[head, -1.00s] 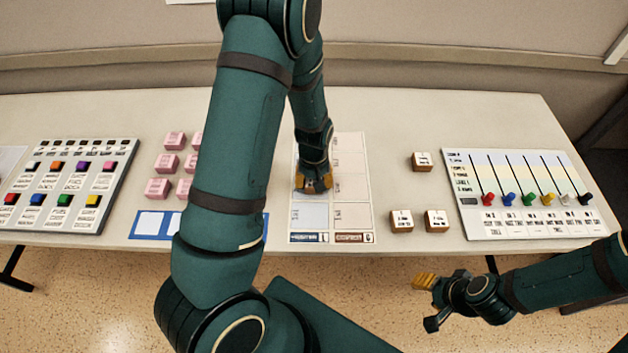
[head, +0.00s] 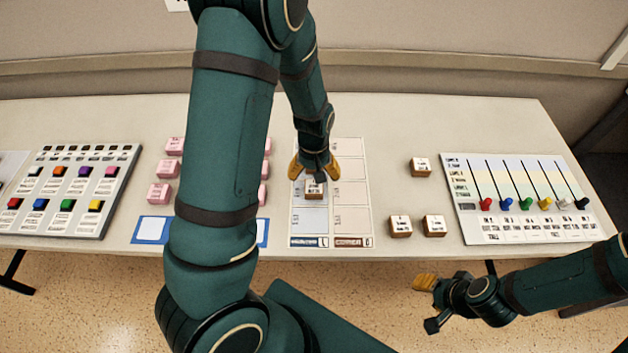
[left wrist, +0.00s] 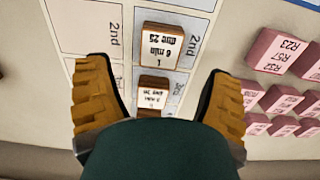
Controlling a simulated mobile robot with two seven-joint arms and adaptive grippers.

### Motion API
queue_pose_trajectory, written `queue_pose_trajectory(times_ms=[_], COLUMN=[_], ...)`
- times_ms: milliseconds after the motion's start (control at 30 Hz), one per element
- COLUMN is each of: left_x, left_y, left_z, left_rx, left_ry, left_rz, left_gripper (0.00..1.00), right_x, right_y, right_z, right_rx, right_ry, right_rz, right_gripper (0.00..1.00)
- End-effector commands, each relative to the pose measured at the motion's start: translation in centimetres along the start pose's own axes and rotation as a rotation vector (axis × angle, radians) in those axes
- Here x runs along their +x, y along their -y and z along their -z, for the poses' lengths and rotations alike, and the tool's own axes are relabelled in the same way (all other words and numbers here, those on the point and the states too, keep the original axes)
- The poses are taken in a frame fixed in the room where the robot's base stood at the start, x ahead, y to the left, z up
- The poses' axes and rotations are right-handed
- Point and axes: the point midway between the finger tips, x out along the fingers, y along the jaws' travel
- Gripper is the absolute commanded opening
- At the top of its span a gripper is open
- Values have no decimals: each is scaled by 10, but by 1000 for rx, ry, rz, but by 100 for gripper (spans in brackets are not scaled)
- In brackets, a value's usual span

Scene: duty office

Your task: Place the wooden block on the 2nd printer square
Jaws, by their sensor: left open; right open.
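The printed sheet (head: 349,218) lies mid-table with two columns of squares. A wooden block (head: 314,189) sits on the left column, second square from the near end; in the left wrist view this block (left wrist: 160,45) lies beside a "2nd" mark. A second wooden block (left wrist: 151,101) lies one square farther, hidden by my gripper in the head view. My left gripper (head: 314,172) is open just above the sheet, its fingers apart on either side of the blocks, touching neither as far as I see. My right gripper (head: 428,303) is open and empty off the table's front edge.
Three wooden blocks (head: 420,167) (head: 400,226) (head: 434,225) stand right of the sheet. A slider panel (head: 522,228) is at the right, a button panel (head: 110,175) at the left. Pink blocks (head: 160,193) and a blue-framed card (head: 141,238) are partly behind my left arm.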

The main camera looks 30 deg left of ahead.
Motion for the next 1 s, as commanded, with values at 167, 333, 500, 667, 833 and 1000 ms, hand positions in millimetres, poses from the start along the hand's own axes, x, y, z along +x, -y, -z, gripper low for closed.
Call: queue_pose_trajectory(times_ms=[167, 333, 500, 667, 833, 1000], left_x=[-37, -56, -62, -62, -61, -61], left_y=[0, 0, 0, 0, 0, 0], left_z=[0, 0, 0, 0, 0, 0], left_rx=[0, 0, -1, -1, -1, -1], left_ry=[-2, -1, 1, 1, 1, 1], left_rz=[-2, -1, 1, 1, 1, 1], left_gripper=[81, 81, 81, 81, 81, 81], right_x=[-9, -12, -13, -12, -12, -12], right_y=[3, 4, 5, 5, 5, 5], right_z=[4, 6, 6, 6, 6, 6], right_rx=[2, 4, 4, 4, 4, 4], right_ry=[-8, -12, -14, -14, -13, -13], right_rz=[-1, -1, -1, -1, -1, -1], right_gripper=[47, 47, 47, 47, 47, 47])
